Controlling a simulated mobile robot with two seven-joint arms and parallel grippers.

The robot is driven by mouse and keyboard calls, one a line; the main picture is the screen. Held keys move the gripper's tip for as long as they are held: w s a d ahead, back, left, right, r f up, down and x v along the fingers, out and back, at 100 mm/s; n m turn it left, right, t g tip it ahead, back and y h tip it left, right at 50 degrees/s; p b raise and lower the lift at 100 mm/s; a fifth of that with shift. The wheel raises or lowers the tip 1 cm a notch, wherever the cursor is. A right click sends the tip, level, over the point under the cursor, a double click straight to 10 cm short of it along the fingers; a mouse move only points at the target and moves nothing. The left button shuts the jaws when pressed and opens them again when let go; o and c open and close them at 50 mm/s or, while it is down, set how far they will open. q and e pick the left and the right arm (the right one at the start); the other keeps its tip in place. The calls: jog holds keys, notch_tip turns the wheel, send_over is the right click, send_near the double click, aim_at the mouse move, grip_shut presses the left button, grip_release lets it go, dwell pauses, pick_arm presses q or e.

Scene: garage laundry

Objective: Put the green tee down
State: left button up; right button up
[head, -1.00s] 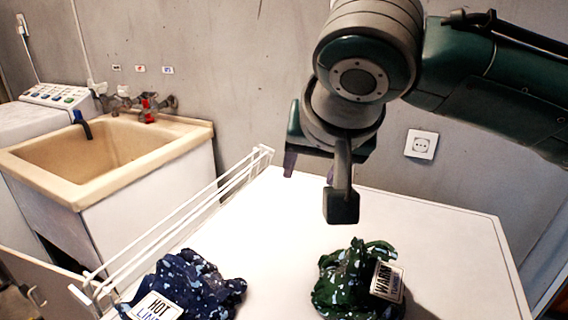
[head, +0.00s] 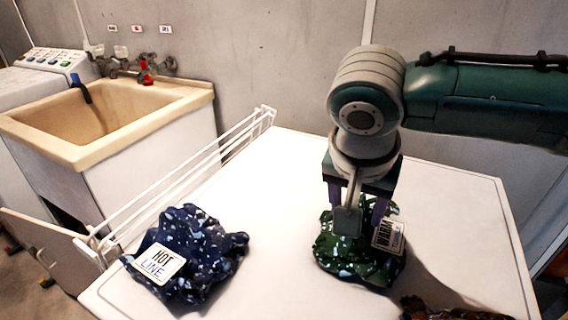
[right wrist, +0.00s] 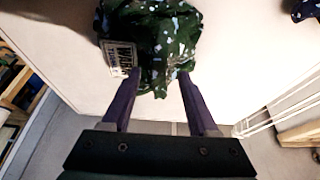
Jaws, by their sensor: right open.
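The green tee (head: 345,258) lies crumpled on the white table top, right of centre, with dark green cloth, light specks and a "WARM" label. It also shows in the right wrist view (right wrist: 165,48) just beyond my fingertips. My right gripper (head: 357,214) points down at the tee from above. In the right wrist view its two fingers (right wrist: 160,76) are apart, with the tips at the tee's near edge. I cannot tell whether they touch the cloth. My left gripper is out of view.
A dark blue speckled garment (head: 195,255) with a "HOT LINE" label lies on the table (head: 285,165) to the left. A dark brown bundle (head: 450,313) shows at the bottom edge. A white rack (head: 185,180) runs along the table's left side, beside a beige sink (head: 110,155).

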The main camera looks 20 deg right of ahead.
jog(key=shift+f, duration=0.15)
grip_shut()
dwell(0.4)
dwell(1.0)
